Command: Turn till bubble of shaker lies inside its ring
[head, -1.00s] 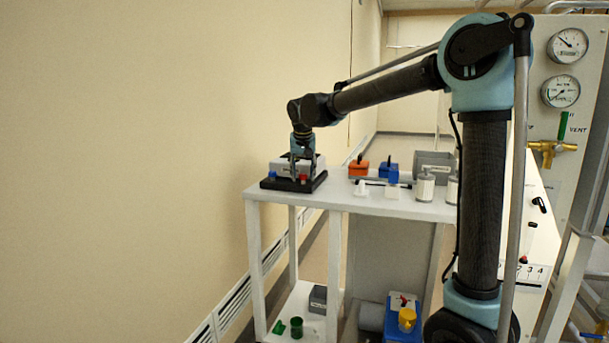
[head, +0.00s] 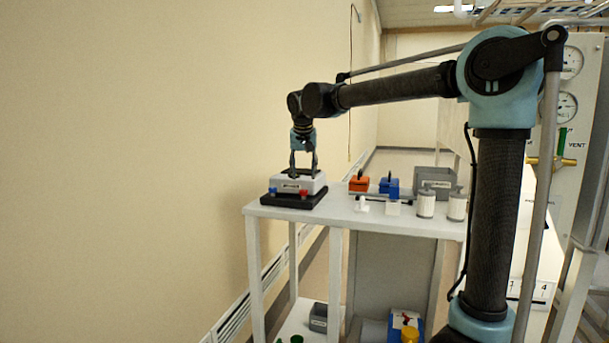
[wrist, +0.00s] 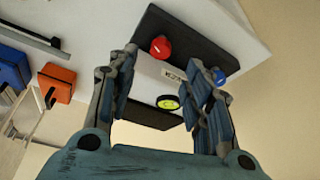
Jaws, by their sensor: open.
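The shaker is a white box (head: 299,183) on a black base (head: 292,200), at the left end of the white bench. A blue knob (head: 272,191) and a red knob (head: 303,194) sit at its front. In the wrist view the red knob (wrist: 160,47) and the blue knob (wrist: 219,76) show beyond my fingers. A round yellow-green bubble level (wrist: 168,102) with a dark rim lies on the white top; the bubble's place against its ring is too small to tell. My gripper (head: 303,172) is open and empty above the box's top, apart from both knobs.
An orange box (head: 359,184), a blue box (head: 389,187) and a grey bin (head: 435,180) stand to the right on the bench (head: 340,216). Two white canisters (head: 426,203) stand near its front. The wall is close on the left.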

